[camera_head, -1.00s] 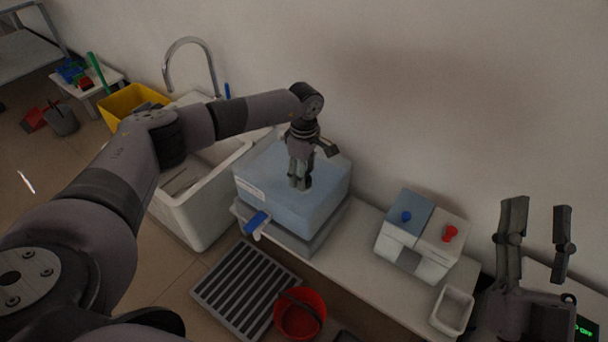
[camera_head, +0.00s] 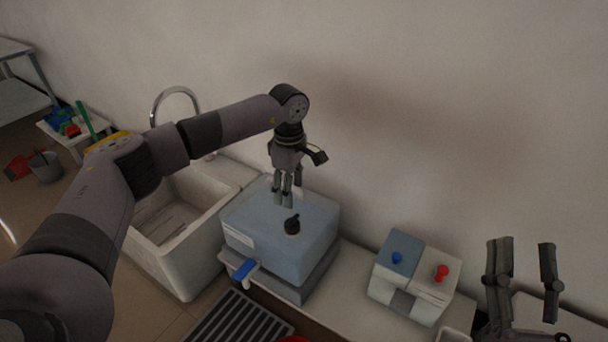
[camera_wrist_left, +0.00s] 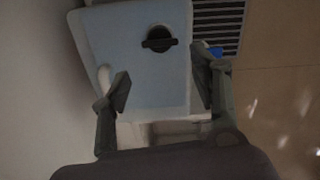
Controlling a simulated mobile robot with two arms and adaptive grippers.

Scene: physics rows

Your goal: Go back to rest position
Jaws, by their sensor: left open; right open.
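My left gripper (camera_head: 284,200) is above the back part of a light-blue box-shaped machine (camera_head: 265,232). It is open and empty. A black knob (camera_head: 292,224) stands on the machine's top, apart from the fingers. In the left wrist view, the fingers (camera_wrist_left: 160,92) are spread and the black knob (camera_wrist_left: 159,40) lies beyond them on the blue lid (camera_wrist_left: 120,70). My right gripper (camera_head: 521,280) points up at the lower right of the head view, open and empty.
A white sink (camera_head: 180,230) with a curved tap (camera_head: 175,92) stands left of the machine. A blue lever (camera_head: 244,270) sticks out at the machine's front. A small dispenser (camera_head: 413,278) with blue and red knobs stands to the right. A dark slatted grate (camera_head: 240,320) lies in front.

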